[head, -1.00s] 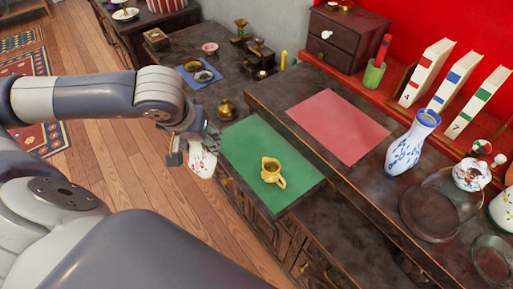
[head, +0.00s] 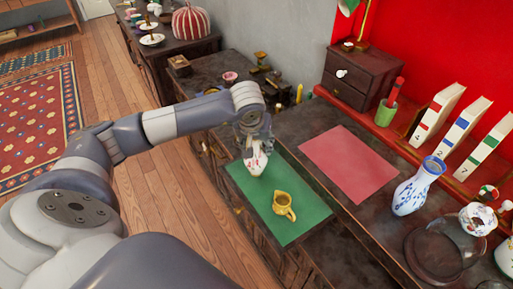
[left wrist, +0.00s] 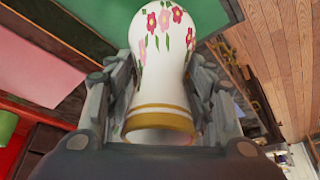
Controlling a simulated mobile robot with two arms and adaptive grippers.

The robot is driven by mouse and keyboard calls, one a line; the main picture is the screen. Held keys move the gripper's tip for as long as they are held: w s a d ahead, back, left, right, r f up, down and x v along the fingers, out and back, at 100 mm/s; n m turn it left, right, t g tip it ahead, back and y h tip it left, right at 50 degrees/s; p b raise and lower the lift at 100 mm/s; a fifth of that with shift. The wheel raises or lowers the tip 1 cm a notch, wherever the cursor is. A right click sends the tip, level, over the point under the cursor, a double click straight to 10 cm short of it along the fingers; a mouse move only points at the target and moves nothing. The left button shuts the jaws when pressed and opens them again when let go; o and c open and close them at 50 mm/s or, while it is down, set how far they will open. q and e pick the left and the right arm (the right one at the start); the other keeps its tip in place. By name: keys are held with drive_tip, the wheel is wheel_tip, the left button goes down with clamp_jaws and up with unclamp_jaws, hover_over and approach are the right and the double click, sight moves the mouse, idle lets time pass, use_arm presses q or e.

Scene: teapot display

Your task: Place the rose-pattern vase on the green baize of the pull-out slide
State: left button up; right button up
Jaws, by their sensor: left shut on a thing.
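The rose-pattern vase (head: 256,163), white with pink and red flowers, is held in my left gripper (head: 256,141) over the far left part of the green baize (head: 295,228). Whether its lower end touches the baize is not clear. In the left wrist view the vase (left wrist: 165,70) sits between both fingers of my left gripper (left wrist: 163,95), with its gold-banded mouth towards the camera. The green baize covers the pull-out slide and also shows in the left wrist view (left wrist: 45,25). My right gripper is not in view.
A pink sheet (head: 350,160) lies on the raised top beside the slide. Baize around the jug is clear.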

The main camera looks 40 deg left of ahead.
sight(256, 151)
use_arm(q)
wheel_tip(256, 151, down, 3)
drive_tip(key=shift+r+p, duration=0.1)
drive_tip(key=shift+p, duration=0.35)
drive_tip(key=shift+f, duration=0.2)
drive_tip(key=o, duration=1.3)
drive_tip(key=shift+s, duration=0.1)
drive_tip(key=shift+r, duration=0.1)
drive_tip(key=shift+r, duration=0.2)
drive_tip(key=b+v, duration=0.1)
drive_tip(key=v, duration=1)
drive_tip(key=shift+s+r+b, duration=0.2)
drive_tip(key=shift+r+b, duration=0.15)
